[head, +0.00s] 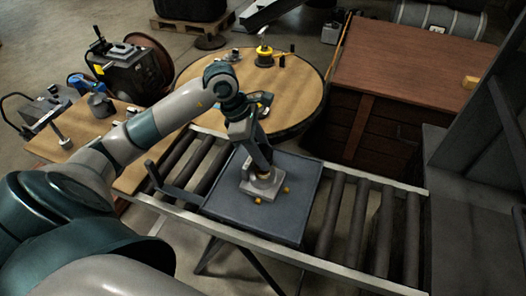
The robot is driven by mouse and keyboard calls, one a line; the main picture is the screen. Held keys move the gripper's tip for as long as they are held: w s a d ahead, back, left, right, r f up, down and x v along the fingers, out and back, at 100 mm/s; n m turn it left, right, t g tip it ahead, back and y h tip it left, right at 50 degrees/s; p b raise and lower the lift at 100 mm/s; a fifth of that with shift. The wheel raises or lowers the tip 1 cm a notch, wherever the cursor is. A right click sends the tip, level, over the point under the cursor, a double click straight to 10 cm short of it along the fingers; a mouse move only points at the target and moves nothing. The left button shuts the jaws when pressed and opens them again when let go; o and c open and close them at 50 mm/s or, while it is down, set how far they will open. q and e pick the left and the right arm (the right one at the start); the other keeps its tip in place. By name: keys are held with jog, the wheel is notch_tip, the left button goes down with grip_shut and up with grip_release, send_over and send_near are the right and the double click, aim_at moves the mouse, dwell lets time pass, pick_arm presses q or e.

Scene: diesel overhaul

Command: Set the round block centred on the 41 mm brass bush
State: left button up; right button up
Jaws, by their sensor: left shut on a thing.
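My left gripper (262,172) points down over a light grey metal part (263,187) on a dark blue-grey slab (232,198). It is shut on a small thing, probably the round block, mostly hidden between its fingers. A brownish, brass-like patch shows at the fingertips; I cannot tell whether it is the 41 mm brass bush. I also cannot tell whether the held thing touches the grey part. Two small brass-coloured pieces, one in front (257,200) and one to the right (287,190), show beside the grey part. My right gripper is not in view.
The slab lies on a roller conveyor (345,225) with bare rollers on both sides. A round table (300,95) with a yellow-topped tool (264,57) stands behind. A brown wooden cabinet (410,65) is at the back right. A wooden bench (75,135) with tools is at left.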

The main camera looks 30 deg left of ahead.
pick_arm(q)
jog(key=shift+r+b, duration=0.2)
jog(key=shift+b, duration=0.1)
dwell(0.9)
jog(key=shift+f+b, duration=0.25)
jog(key=shift+b, duration=0.3)
dwell(0.4)
jog(key=shift+f+b, duration=0.85)
jog(key=shift+b, duration=0.15)
dwell(0.3)
jog(key=shift+f+b, duration=0.35)
jog(key=shift+b, duration=0.3)
dwell(0.7)
dwell(0.4)
jog(key=o, duration=1.5)
jog(key=shift+s+f, duration=0.1)
